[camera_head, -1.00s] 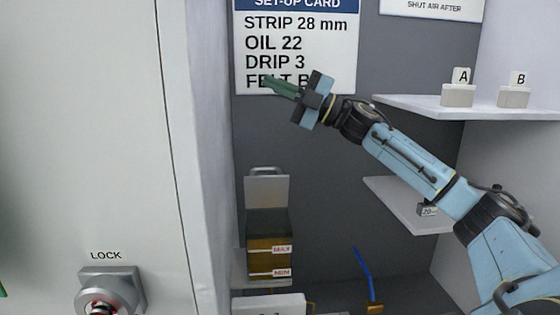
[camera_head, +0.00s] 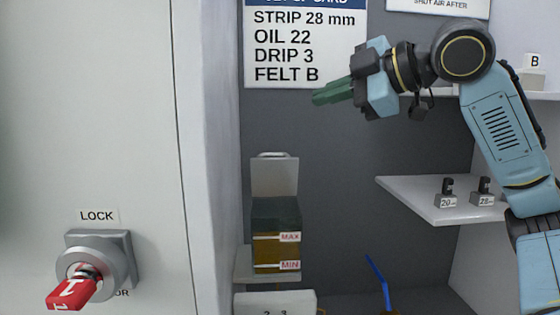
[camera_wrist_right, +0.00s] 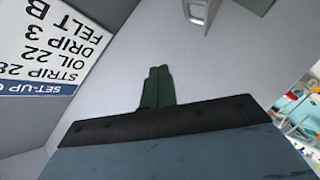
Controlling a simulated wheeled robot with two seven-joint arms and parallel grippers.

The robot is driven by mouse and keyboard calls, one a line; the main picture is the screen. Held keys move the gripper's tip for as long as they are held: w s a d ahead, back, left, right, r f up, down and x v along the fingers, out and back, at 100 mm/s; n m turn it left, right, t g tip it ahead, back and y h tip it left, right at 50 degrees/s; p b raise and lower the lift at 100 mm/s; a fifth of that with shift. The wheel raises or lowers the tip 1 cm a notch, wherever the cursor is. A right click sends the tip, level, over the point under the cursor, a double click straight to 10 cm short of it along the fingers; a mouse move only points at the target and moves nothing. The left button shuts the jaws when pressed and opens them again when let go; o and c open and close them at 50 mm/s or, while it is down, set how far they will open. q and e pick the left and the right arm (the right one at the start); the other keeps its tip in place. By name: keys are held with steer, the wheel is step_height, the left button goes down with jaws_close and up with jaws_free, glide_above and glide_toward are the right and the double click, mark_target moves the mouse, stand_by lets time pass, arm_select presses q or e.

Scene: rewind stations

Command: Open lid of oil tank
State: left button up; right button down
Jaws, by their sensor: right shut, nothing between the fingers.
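The oil tank (camera_head: 276,216) is a dark box with an amber window marked MAX and MIN, standing on a small ledge in the cabinet. Its pale grey lid (camera_head: 275,178) stands upright at the tank's back edge, with a handle (camera_head: 272,155) on top; the lid looks open. My right gripper (camera_head: 318,98) is up and to the right of the lid, apart from it. Its green fingers are shut and empty; they also show together in the right wrist view (camera_wrist_right: 157,72). A pale loop-shaped handle (camera_wrist_right: 198,10) shows at that view's top edge. My left gripper is out of view.
The set-up card (camera_head: 304,45) hangs behind my right gripper. A shelf (camera_head: 430,210) with small blocks is at the right. A lock with a red key (camera_head: 72,292) is on the left panel. A blue tube (camera_head: 376,268) rises below. Space between lid and gripper is clear.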

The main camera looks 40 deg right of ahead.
step_height(320, 180, down, 3)
steer(key=s+a+n+g, duration=0.1)
steer(key=s+a+g, duration=0.1)
steer(key=p, duration=0.3)
glide_toward(268, 154)
steer(key=w+a, duration=0.2)
steer(key=a, duration=0.1)
steer(key=shift+w+d+f+n, duration=0.15)
steer(key=shift+w+d+f, duration=0.2)
steer(key=shift+w+f, duration=0.25)
steer(key=shift+w+d+f+n, duration=0.15)
steer(key=shift+w+d+f, duration=0.25)
steer(key=shift+w, duration=0.25)
steer(key=shift+w+d+f, duration=0.2)
steer(key=shift+w+f, duration=0.1)
steer(key=shift+f, duration=0.05)
